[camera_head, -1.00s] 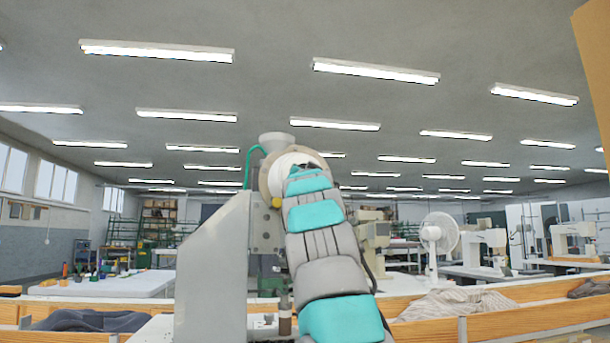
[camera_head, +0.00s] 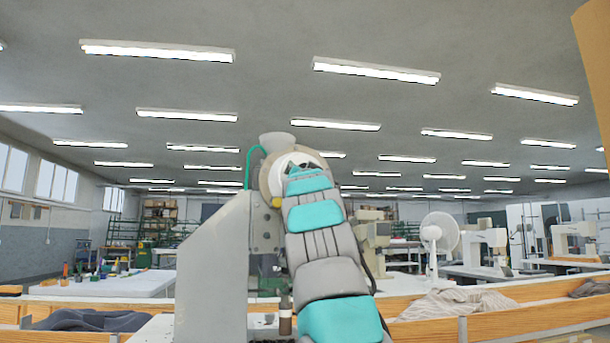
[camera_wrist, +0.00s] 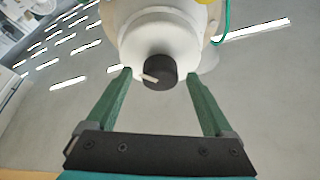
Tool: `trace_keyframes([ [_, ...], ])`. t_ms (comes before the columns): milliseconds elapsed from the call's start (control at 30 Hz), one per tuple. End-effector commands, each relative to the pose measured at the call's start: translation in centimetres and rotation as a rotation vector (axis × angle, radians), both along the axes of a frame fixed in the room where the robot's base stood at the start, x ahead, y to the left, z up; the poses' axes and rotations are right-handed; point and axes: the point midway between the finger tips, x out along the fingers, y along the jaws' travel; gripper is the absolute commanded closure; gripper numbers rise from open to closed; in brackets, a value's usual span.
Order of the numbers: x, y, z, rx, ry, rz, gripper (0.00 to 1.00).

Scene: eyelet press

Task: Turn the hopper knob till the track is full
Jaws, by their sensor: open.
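The eyelet press (camera_head: 215,255) stands in front of me, a grey upright machine with a round beige hopper (camera_head: 268,180) near its top. My arm reaches up in front of it and hides much of the hopper's face and my gripper in the head view. The track is not discernible.
A green hose (camera_head: 249,165) curves beside the hopper. Wooden rails (camera_head: 520,295) run behind the press, with cloth (camera_head: 455,303) on the right. A white fan (camera_head: 439,235) and sewing machines (camera_head: 485,245) stand farther back. A tan panel (camera_head: 592,60) edges the upper right.

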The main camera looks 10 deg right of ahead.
Motion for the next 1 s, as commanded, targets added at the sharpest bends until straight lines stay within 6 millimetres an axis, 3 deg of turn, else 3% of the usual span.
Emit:
trace_keyframes([
  [267, -0.9, 0.1, -0.6, 0.000, -0.002, 0.000, 0.14],
  [733, -6.4, 0.9, -2.9, 0.000, -0.004, -0.001, 0.14],
  [1000, -7.2, 1.1, -2.9, 0.000, 0.001, 0.000, 0.14],
])
